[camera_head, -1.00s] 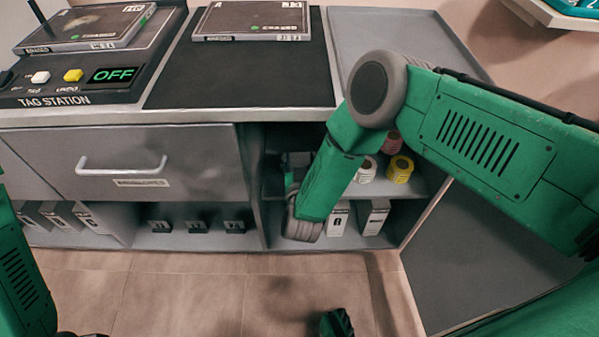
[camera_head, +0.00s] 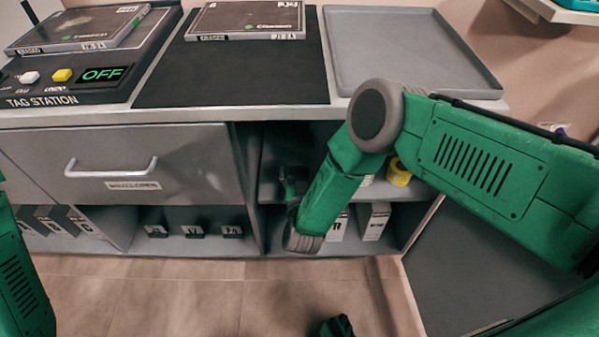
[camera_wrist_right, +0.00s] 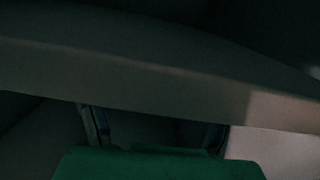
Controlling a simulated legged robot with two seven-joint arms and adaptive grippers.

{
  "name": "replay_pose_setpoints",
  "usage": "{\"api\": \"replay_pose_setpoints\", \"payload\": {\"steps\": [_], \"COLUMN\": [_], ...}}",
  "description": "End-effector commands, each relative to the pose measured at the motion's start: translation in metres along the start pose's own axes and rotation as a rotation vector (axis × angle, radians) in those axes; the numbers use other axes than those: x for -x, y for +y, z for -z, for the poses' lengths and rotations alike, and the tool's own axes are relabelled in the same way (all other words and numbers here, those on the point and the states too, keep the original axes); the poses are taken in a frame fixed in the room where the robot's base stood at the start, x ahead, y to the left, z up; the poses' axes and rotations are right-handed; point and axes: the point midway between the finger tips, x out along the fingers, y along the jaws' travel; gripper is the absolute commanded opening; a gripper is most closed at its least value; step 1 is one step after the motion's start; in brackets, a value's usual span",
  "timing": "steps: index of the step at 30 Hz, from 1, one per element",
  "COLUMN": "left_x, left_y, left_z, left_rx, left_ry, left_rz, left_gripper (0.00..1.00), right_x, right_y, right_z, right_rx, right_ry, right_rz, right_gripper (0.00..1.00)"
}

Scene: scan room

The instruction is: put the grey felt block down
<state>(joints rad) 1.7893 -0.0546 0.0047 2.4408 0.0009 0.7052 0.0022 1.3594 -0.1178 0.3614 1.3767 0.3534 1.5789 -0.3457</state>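My right arm reaches down to the open shelves under the counter. Part of my right gripper (camera_head: 290,185) shows at the left of the upper shelf opening, beyond my wrist. In the right wrist view, two fingers (camera_wrist_right: 155,130) stand apart, but a grey-brown bar crosses in front and hides their tips. I cannot make out the grey felt block in either view, nor whether it is between the fingers. Only a piece of my left arm shows at the left edge of the head view; its gripper is not identifiable.
The shelf unit (camera_head: 258,200) has a yellow roll (camera_head: 399,172) and white boxes (camera_head: 374,220) on its right side. A closed drawer (camera_head: 150,165) is to the left. Above are a black mat (camera_head: 235,75) with a flat case (camera_head: 248,19), a tag station (camera_head: 75,88), and an empty grey tray (camera_head: 410,50).

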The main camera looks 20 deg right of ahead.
Motion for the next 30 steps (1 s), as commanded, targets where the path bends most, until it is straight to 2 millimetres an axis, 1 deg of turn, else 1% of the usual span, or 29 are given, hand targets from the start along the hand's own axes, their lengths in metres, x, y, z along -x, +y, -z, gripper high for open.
{"api": "replay_pose_setpoints", "payload": {"steps": [5,8,11,15,21,25,30], "left_x": [0.003,0.008,0.018,0.031,0.044,0.048,0.049], "left_y": [0.000,0.000,0.000,0.000,0.000,0.000,0.000], "left_z": [0.000,0.001,0.001,0.002,0.002,0.003,0.003], "left_rx": [0.000,0.000,0.000,0.000,0.000,0.000,0.000], "left_ry": [0.000,0.000,0.000,0.000,0.000,0.000,0.000], "left_rz": [0.000,0.000,0.000,0.000,0.000,0.000,0.000], "left_gripper": [0.75,0.75,0.75,0.75,0.75,0.75,0.75], "right_x": [0.001,0.011,0.030,0.061,0.100,0.114,0.121], "right_y": [-0.001,-0.002,-0.002,-0.002,-0.001,-0.002,-0.001], "right_z": [0.004,0.004,0.005,0.006,0.005,0.004,0.003], "right_rx": [0.001,0.001,0.003,0.002,0.001,0.002,0.001], "right_ry": [0.001,-0.002,-0.004,-0.003,-0.003,-0.001,0.000], "right_rz": [0.000,0.002,0.003,0.003,0.002,0.002,0.000], "right_gripper": [0.75,0.75,0.75,0.75,0.75,0.75,0.75]}}
